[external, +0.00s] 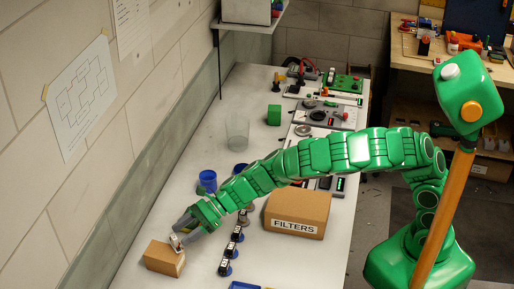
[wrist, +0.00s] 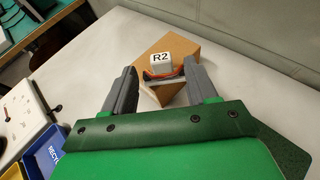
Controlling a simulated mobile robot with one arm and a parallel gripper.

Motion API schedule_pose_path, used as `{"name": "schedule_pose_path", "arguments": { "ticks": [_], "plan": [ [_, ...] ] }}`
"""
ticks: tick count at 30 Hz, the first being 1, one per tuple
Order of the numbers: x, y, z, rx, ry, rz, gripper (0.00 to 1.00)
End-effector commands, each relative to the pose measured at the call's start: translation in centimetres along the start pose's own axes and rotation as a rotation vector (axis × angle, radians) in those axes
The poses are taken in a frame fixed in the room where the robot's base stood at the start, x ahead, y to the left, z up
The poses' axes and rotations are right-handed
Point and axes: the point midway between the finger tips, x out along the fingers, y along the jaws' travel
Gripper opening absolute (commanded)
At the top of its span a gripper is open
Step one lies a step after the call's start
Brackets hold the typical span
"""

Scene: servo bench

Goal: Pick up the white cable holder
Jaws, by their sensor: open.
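A small white block marked R2 (wrist: 161,62) sits at the cardboard box (wrist: 182,47) in the wrist view. An orange and dark curved strip (wrist: 160,76) runs just below it. The white block appears to be the white cable holder, but its full shape is unclear. My gripper (wrist: 161,72) is open, with one grey finger on each side of the block and strip. I cannot tell whether either finger touches. In the external view my gripper (external: 181,234) is low over the near edge of the small cardboard box (external: 162,259) and partly hides the holder.
A box labelled FILTERS (external: 297,213) stands right of my arm. A blue cup (external: 208,181) and a clear beaker (external: 237,130) are farther back. The wall runs along the left.

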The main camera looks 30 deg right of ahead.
Motion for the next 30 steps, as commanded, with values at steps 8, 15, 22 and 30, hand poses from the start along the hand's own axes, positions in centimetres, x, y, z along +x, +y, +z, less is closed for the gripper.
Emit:
{"name": "schedule_pose_path", "arguments": {
  "ticks": [8,15,22,30],
  "plan": [
    [1.2,-0.1,-0.1,0.004,-0.001,0.000,0.57],
    [3.0,-0.1,-0.2,0.006,0.001,-0.001,0.57],
    [4.9,0.0,0.0,0.004,-0.002,0.002,0.57],
    [6.0,-0.2,-0.2,0.004,0.001,-0.003,0.57]
  ]
}}
